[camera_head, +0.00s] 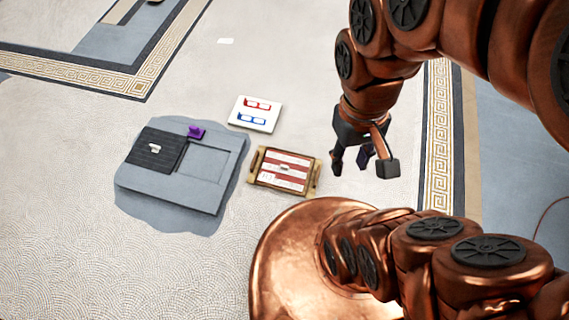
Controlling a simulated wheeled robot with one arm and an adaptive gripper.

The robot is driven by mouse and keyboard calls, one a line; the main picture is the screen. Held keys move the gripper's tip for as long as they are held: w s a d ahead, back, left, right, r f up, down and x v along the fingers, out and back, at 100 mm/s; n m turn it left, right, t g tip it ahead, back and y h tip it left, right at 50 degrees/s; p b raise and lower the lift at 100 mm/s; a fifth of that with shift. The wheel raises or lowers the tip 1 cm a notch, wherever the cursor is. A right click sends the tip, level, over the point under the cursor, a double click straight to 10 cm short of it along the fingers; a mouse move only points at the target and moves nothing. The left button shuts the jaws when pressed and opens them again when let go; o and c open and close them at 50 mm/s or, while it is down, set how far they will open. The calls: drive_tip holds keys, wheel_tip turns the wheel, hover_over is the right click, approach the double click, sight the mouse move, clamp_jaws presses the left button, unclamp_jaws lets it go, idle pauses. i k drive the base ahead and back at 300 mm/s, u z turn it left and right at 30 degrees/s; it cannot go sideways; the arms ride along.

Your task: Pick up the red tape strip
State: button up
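A white panel (242,114) lies on the floor near the middle of the camera_head view. It carries a small red strip-like piece (257,104) and, below it, a blue one (252,119). Which red thing is the tape strip is hard to tell at this size, since a wooden tray (255,168) nearby also holds red and white stripes (284,168). My gripper (363,163) hangs to the right of the tray and panel, pointing down, with its dark fingers apart. Nothing shows between them. It touches neither the panel nor the tray.
A grey base (205,184) with a dark ribbed plate (155,151) lies to the left. Pale floor around the panel is clear.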

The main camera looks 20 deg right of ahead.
sight(256, 105)
drive_tip(key=z, duration=1.85)
drive_tip(key=i, duration=3.2)
drive_tip(key=u, duration=2.6)
drive_tip(key=i, duration=2.05)
